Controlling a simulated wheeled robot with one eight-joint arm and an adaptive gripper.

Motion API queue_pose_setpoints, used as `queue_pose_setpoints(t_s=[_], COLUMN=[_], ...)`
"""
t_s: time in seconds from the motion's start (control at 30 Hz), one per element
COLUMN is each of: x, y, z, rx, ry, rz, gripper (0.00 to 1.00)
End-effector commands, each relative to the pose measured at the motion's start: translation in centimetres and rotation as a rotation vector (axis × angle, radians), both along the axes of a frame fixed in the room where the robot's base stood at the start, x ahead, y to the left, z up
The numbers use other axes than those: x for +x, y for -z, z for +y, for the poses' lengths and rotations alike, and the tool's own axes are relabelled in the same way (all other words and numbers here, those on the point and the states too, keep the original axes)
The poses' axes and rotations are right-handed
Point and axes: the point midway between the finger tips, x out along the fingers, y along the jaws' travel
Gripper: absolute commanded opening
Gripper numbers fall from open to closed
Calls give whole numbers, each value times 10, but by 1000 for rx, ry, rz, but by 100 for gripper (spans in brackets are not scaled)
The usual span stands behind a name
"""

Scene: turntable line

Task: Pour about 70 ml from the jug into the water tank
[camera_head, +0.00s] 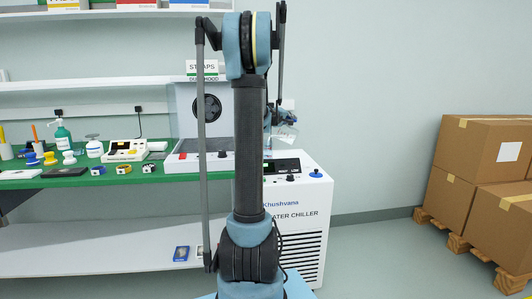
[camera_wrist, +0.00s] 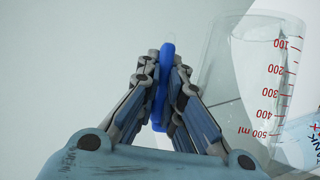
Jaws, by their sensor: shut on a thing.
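The jug (camera_wrist: 222,70) is clear, with red marks from 100 to 500 ml, and fills the right of the wrist view. My gripper (camera_wrist: 163,78) is shut on its blue handle (camera_wrist: 166,50). In the head view the jug (camera_head: 284,131) looks tilted, above the white water chiller (camera_head: 300,235), partly behind my arm. The water level is hard to read. A pale card (camera_wrist: 305,135) with part of the word TANK shows behind the jug in the wrist view. The tank's opening is hidden, and I cannot tell whether water is flowing.
A blue cap (camera_head: 316,174) sits on the chiller's top at the right. A grey fume-hood unit (camera_head: 185,110) stands left of it on the green bench (camera_head: 100,180), with bottles and small devices further left. Cardboard boxes (camera_head: 450,200) on pallets stand at the far right. The floor between is clear.

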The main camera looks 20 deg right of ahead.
Motion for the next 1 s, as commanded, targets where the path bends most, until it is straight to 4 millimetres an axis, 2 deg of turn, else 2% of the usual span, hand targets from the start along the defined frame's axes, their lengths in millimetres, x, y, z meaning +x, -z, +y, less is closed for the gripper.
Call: queue_pose_setpoints(t_s=[1.0], x=[5], y=[-7], z=[6], rx=[-52], ry=[-1], rz=[41], gripper=[0])
